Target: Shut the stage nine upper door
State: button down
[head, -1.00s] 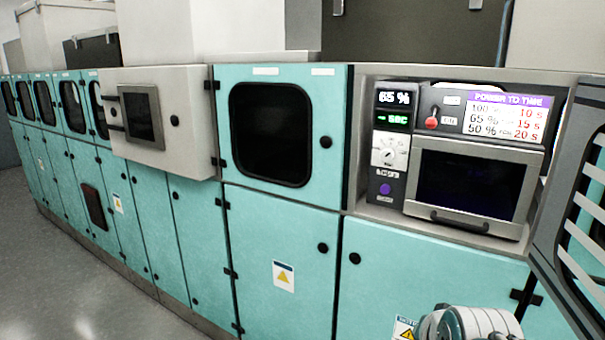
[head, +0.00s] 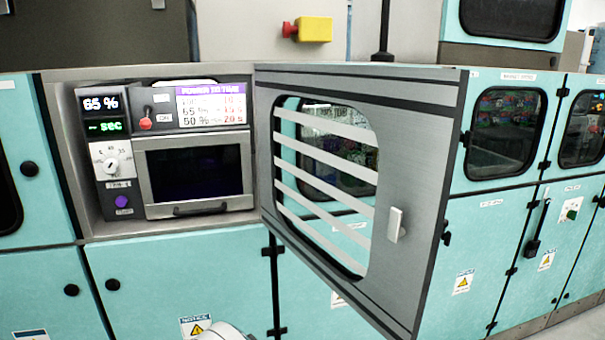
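A grey framed door (head: 415,190) with a striped window stands wide open in the head view. It is hinged at the right side of an open upper compartment (head: 62,120) and swings out toward me. A small pale handle (head: 395,224) sits near its free edge. Whether this is the stage nine door I cannot read. A rounded pale part of my arm (head: 222,332) shows at the bottom edge, below the compartment and apart from the door. My gripper's fingers are not visible.
Inside the compartment are a control panel (head: 108,150), a red switch (head: 145,123) and a dark-windowed unit (head: 195,172) with a bar handle. Teal cabinets (head: 165,275) line both sides. A yellow box with a red button (head: 314,29) is above. Floor (head: 562,325) shows at lower right.

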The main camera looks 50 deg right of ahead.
aim_at(415, 115)
jog(key=l+u, duration=0.1)
jog(key=u, duration=0.35)
jog(key=k+l+u, duration=0.1)
jog(key=u, duration=0.35)
jog(key=k+u, duration=0.1)
jog(key=u, duration=0.35)
jog(key=k+l+u, duration=0.15)
jog(key=k+u, duration=0.8)
jog(key=k+l+z, duration=0.1)
jog(key=z, duration=0.2)
jog(key=k+z, duration=0.1)
jog(key=z, duration=0.35)
jog(key=l+z, duration=0.1)
jog(key=z, duration=0.3)
jog(key=k+l+z, duration=0.1)
jog(key=z, duration=0.35)
jog(key=l+z, duration=0.1)
jog(key=z, duration=0.3)
jog(key=k+z, duration=0.25)
jog(key=k, duration=0.3)
